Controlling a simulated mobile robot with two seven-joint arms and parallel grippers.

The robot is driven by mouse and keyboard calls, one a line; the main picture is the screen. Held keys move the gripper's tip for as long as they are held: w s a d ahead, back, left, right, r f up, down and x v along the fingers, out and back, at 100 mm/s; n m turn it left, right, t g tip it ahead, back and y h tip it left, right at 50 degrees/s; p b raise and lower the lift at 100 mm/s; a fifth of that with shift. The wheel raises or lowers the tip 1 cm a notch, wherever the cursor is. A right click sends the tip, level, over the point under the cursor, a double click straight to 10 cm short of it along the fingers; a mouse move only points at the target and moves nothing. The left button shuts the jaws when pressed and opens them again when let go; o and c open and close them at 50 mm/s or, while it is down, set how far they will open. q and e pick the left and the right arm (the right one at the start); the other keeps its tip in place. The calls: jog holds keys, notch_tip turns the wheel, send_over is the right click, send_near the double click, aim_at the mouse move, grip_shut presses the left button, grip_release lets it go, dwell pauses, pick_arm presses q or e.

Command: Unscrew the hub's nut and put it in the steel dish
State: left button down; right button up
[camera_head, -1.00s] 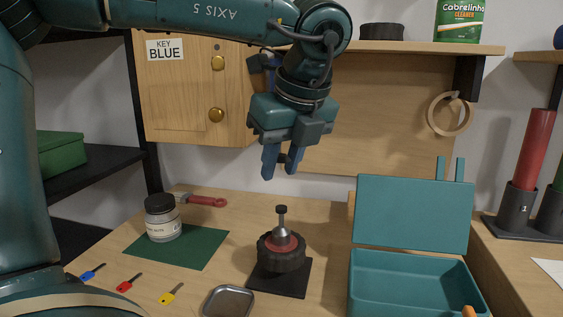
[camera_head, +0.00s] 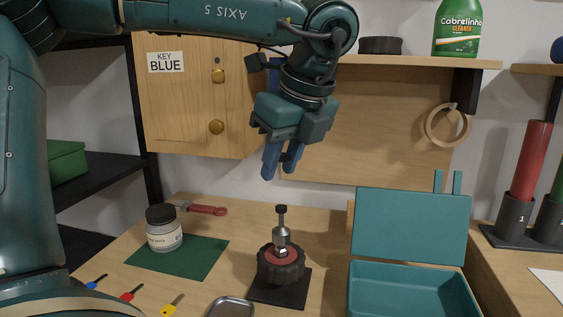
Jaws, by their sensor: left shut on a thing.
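The hub (camera_head: 280,267) is a black knobbly wheel with a reddish centre on a dark square base. A silver piece (camera_head: 282,237) with a black knob on top stands upright from its middle. I cannot make out a separate nut there. My left gripper (camera_head: 281,170), with blue fingers, points down in the air above the hub, apart from it. It is shut on a small dark thing that its fingers mostly hide; I cannot tell what it is. The steel dish (camera_head: 231,302) is at the bottom edge, partly cut off. My right gripper is not in view.
A white-labelled jar (camera_head: 164,230) stands on a green mat (camera_head: 190,262), with a red-handled tool (camera_head: 207,210) behind. Small coloured keys (camera_head: 131,292) lie front left. An open teal box (camera_head: 410,285) is right of the hub. A wooden cabinet (camera_head: 180,110) and shelf are behind.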

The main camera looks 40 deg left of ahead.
pick_arm(q)
jog(key=shift+r, duration=0.3)
jog(key=shift+r+p, duration=1.9)
jog(key=shift+r, duration=0.5)
